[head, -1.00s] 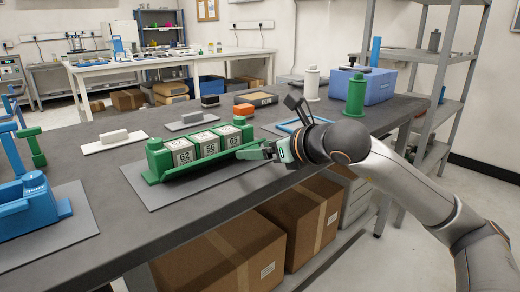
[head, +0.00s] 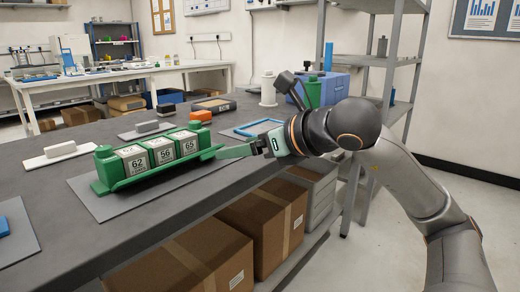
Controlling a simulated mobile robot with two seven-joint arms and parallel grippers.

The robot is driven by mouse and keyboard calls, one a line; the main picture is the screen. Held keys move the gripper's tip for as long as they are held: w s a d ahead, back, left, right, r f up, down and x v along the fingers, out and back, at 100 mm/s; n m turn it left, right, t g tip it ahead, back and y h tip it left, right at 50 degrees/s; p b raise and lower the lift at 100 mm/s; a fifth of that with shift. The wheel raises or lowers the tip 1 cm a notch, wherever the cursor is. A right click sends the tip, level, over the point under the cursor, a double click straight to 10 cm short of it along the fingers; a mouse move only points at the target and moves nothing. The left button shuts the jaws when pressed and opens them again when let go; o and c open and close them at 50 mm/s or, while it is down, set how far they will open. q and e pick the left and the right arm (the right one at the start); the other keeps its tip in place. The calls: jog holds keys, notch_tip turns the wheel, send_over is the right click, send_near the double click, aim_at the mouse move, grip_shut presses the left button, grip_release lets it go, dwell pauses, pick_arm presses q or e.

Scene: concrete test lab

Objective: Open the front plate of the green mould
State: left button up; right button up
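The green mould (head: 103,156) stands on a grey mat on the dark table, left of centre. Three grey blocks numbered 62, 56 and 65 sit in it. Its green front plate (head: 150,177) runs along the near side, low and leaning outward from the blocks. A flat green piece (head: 234,152) extends from the plate's right end to my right gripper (head: 258,147). The dark fingers appear closed on this piece; the exact contact is too small to see clearly. My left gripper is not in view.
A white block on a plate (head: 60,154), a grey block (head: 147,127) and an orange block (head: 201,115) lie behind the mould. A blue frame (head: 258,128) lies behind my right gripper. Cardboard boxes (head: 265,225) stand under the table.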

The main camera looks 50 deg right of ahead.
jog(key=v, duration=0.4)
jog(key=shift+s+r, duration=0.1)
jog(key=shift+s, duration=0.05)
